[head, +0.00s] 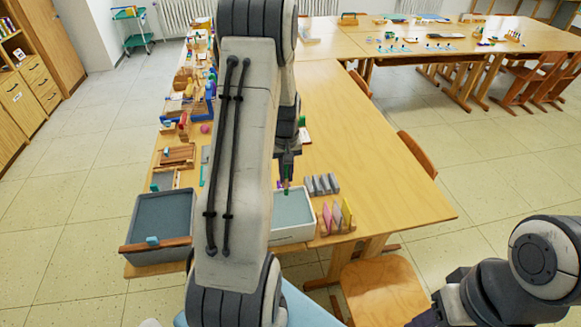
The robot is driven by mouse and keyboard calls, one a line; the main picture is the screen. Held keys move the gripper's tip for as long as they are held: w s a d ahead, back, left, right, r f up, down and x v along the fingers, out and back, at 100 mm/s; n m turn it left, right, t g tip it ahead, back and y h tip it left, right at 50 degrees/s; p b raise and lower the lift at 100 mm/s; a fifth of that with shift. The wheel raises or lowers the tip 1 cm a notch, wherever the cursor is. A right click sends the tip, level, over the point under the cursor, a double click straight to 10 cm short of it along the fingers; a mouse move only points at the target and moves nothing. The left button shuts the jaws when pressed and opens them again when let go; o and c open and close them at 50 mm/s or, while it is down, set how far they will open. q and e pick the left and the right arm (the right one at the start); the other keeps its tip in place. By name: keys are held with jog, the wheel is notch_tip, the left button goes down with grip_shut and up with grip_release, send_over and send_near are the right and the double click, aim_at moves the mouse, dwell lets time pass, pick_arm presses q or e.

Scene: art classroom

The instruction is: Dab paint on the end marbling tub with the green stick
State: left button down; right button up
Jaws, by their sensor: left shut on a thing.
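My left gripper (287,178) points down over a white marbling tub (291,236) with blue-grey liquid, right of my forearm. It is shut on the green stick (286,189), of which only a small part shows; whether its tip touches the liquid I cannot tell. My forearm hides the tub's left part. A dark grey tub (134,232) with grey-blue liquid stands at the near left table corner, with a brown wooden bar along its front.
A rack with grey blocks (321,184) and a wooden rack with coloured combs (337,220) stand right of the white tub. Wooden trays (178,156) and small items crowd the table's left side. The table's right part (400,195) is clear. A chair (383,291) stands in front.

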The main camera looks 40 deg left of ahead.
aim_at(286, 194)
pick_arm(q)
notch_tip(286, 194, down, 7)
jog(key=b, duration=0.6)
jog(key=shift+f, duration=0.2)
jog(key=shift+f+b, duration=0.9)
jog(key=shift+f, duration=0.7)
jog(key=shift+f, duration=0.3)
jog(key=shift+r, duration=0.15)
notch_tip(286, 194, up, 10)
jog(key=p, duration=0.8)
